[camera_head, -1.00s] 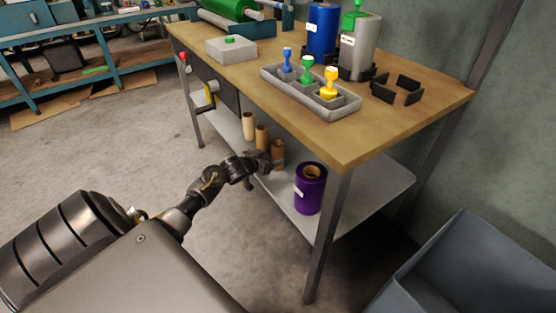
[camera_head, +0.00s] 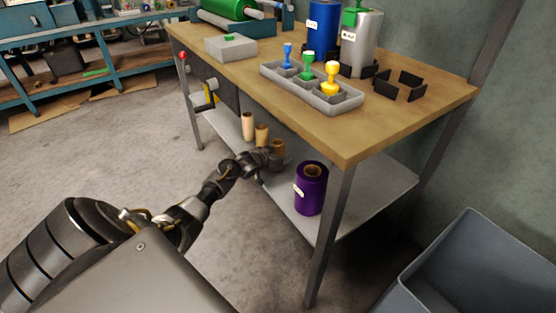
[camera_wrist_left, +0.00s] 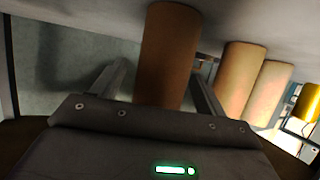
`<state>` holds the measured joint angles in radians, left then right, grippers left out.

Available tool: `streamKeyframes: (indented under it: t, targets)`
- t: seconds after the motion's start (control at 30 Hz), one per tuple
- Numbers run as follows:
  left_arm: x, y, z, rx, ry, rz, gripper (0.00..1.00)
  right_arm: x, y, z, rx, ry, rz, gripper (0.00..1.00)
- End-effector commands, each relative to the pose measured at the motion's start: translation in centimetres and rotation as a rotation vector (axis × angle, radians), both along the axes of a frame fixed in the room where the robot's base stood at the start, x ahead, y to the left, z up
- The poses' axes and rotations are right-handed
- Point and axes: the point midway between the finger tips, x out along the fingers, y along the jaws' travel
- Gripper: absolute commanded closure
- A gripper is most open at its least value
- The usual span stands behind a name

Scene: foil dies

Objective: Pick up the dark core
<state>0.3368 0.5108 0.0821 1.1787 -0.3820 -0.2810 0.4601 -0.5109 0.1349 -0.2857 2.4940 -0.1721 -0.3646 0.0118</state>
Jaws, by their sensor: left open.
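The dark core (camera_head: 278,146) is a brown tube, the darkest and nearest of three standing on the lower shelf. My left gripper (camera_head: 274,160) is at this core and partly hides its lower part in the head view. In the left wrist view, the dark core (camera_wrist_left: 166,60) lies between the two spread fingers of the left gripper (camera_wrist_left: 160,80). The gripper is open, and a gap shows on the core's left side; contact on the right side cannot be told. My right gripper is not in view.
Two lighter cores (camera_head: 262,135) (camera_head: 248,126) stand just behind the dark one. A purple foil roll (camera_head: 311,188) stands to the right on the same shelf (camera_head: 385,186). The workbench top (camera_head: 340,135) overhangs the shelf, and a table leg (camera_head: 327,235) stands in front.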

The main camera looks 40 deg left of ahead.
Motion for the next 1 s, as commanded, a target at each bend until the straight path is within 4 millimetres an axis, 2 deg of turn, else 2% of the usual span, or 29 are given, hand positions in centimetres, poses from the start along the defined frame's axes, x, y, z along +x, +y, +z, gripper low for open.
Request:
streamKeyframes:
  t: [0.23, 0.6, 0.63, 1.0]
  targets:
    - [0.09, -0.01, -0.02, 0.000, 0.000, 0.000, 0.26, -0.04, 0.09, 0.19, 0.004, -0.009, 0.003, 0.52]
    - [0.08, -0.01, -0.01, -0.001, 0.000, 0.000, 0.73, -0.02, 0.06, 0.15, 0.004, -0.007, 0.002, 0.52]
    - [0.09, -0.01, 0.01, 0.000, -0.001, 0.000, 0.75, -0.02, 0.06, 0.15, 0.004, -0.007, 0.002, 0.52]
    - [0.10, 0.00, 0.45, 0.000, -0.001, 0.000, 0.75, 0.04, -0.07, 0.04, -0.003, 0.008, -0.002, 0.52]
